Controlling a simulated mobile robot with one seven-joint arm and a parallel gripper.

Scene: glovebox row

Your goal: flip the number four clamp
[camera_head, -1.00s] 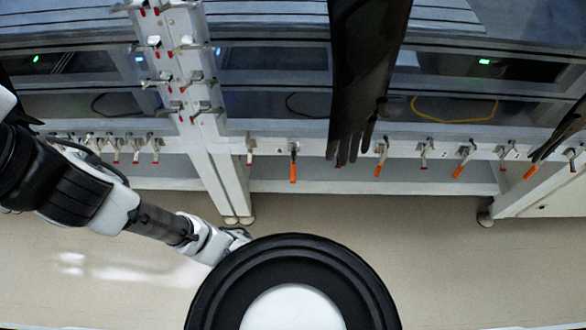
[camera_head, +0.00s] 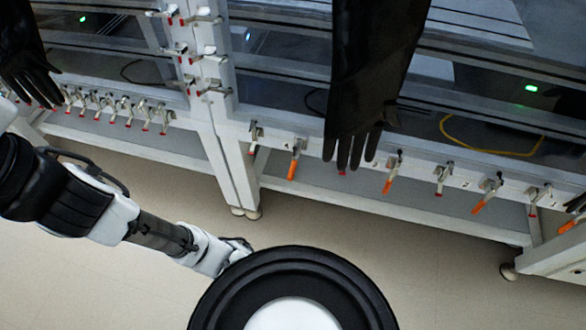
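A row of toggle clamps runs along the lower white rail of the glovebox. To the right of the post are a red-tipped clamp (camera_head: 254,136), an orange-handled clamp (camera_head: 294,160), another orange-handled clamp (camera_head: 392,172), a red-tipped clamp (camera_head: 442,178) and a further orange-handled clamp (camera_head: 488,193). Their handles hang downward. No numbers are readable, so I cannot tell which is number four. My gripper (camera_head: 238,246) is low, in front of and below the rail, apart from all clamps. It is small and partly hidden behind my round black body part, so its opening is unclear.
A black glove (camera_head: 368,80) hangs over the rail and hides part of it. Another black glove (camera_head: 24,68) hangs at the left. More clamps (camera_head: 113,107) line the left rail, and others sit on the white post (camera_head: 200,70). The floor (camera_head: 420,270) in front is clear.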

